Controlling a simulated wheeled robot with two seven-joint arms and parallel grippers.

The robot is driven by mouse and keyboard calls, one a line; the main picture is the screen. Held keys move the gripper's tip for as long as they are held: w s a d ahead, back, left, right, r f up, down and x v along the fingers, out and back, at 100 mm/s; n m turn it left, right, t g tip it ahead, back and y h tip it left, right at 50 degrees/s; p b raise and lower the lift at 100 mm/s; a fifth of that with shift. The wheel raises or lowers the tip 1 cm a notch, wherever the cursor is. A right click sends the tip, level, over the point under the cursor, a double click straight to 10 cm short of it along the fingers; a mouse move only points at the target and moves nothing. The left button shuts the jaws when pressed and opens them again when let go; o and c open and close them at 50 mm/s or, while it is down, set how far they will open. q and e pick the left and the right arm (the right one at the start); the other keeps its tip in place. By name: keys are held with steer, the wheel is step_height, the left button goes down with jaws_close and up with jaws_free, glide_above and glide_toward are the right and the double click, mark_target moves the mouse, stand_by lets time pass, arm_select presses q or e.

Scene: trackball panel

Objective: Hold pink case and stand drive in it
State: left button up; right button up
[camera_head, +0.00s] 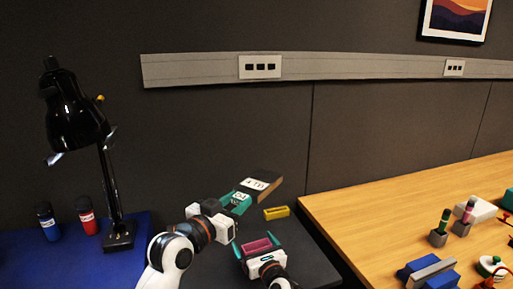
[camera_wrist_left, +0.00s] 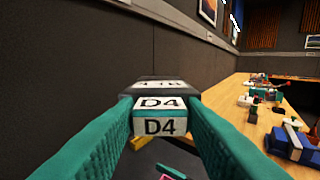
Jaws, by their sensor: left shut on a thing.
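The drive is a dark block with a white "4 TB" label (camera_head: 258,185). Its near end, marked D4, shows in the left wrist view (camera_wrist_left: 160,116). My left gripper (camera_head: 236,203) is shut on this near end, and the drive points away to the upper right. The pink case (camera_head: 258,245) is a small open-topped box, lower in the picture than the drive. My right gripper (camera_head: 259,251) has its teal fingers at the case's two ends. I cannot tell whether they press on it. The drive is apart from the case. The case's lower part is hidden.
A yellow case (camera_head: 276,212) sits on the dark tabletop (camera_head: 308,262) near the drive. A black lamp (camera_head: 117,236), a blue bottle (camera_head: 48,222) and a red bottle (camera_head: 87,216) stand on the blue surface at left. A wooden table (camera_head: 350,207) with several objects is at right.

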steer(key=shift+s, duration=0.1)
steer(key=shift+s+f, duration=0.2)
steer(key=shift+s, duration=0.4)
steer(key=shift+v, duration=1.05)
steer(key=shift+s+r, duration=0.2)
steer(key=shift+r, duration=0.15)
steer(key=shift+s, duration=0.3)
steer(key=shift+d+f+v, duration=0.1)
steer(key=shift+d+v, duration=0.1)
steer(key=shift+v, duration=1.75)
steer(key=shift+d+f+v, duration=0.1)
steer(key=shift+d+v, duration=0.1)
steer(key=shift+v, duration=1.75)
steer(key=shift+w, duration=0.1)
steer(key=shift+p+v, duration=0.5)
steer(key=shift+v, duration=0.8)
steer(key=shift+p+v, duration=0.35)
steer(key=shift+v, duration=1.25)
